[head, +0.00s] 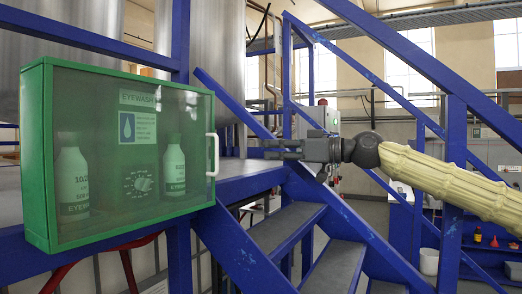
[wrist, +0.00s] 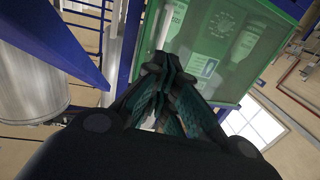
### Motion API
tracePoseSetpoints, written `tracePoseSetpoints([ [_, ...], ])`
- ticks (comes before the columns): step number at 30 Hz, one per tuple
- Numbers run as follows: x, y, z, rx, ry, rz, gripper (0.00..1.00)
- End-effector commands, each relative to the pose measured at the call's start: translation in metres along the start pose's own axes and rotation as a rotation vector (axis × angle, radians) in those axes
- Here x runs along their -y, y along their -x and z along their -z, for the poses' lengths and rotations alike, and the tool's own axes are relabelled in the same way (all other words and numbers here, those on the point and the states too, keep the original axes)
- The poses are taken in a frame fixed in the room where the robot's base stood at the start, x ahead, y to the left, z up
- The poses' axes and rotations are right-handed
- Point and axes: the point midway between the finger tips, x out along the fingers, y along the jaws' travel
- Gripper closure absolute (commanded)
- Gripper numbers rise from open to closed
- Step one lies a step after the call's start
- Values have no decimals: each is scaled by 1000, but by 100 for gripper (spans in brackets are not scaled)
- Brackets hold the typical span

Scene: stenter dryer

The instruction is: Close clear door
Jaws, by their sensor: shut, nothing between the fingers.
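A green eyewash cabinet (head: 38,160) with a clear door (head: 105,165) is at the left in the head view. The door lies across the cabinet front and looks flush or nearly so; I cannot tell if a small gap is left. Its white handle (head: 212,155) is upright at the right edge. My gripper (head: 256,148) is shut and empty, to the right of the handle and apart from it in the head view. In the wrist view my gripper (wrist: 168,64) points toward the cabinet, with the handle (wrist: 164,27) just beyond the fingertips and the clear door (wrist: 225,45) to the right.
Two white eyewash bottles (head: 72,175) (head: 174,168) stand inside the cabinet. Blue stair rails (head: 345,225) and grey steps (head: 285,225) lie below and right of my gripper. Large metal tanks (head: 217,45) stand behind the cabinet.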

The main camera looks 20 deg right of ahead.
Motion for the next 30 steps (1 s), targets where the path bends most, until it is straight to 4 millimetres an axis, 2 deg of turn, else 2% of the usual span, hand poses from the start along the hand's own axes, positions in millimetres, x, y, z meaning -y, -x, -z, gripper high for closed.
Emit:
tracePoseSetpoints([
  [18,1,-74,1,4,-2,2,100],
  [30,0,-115,1,3,-2,1,100],
])
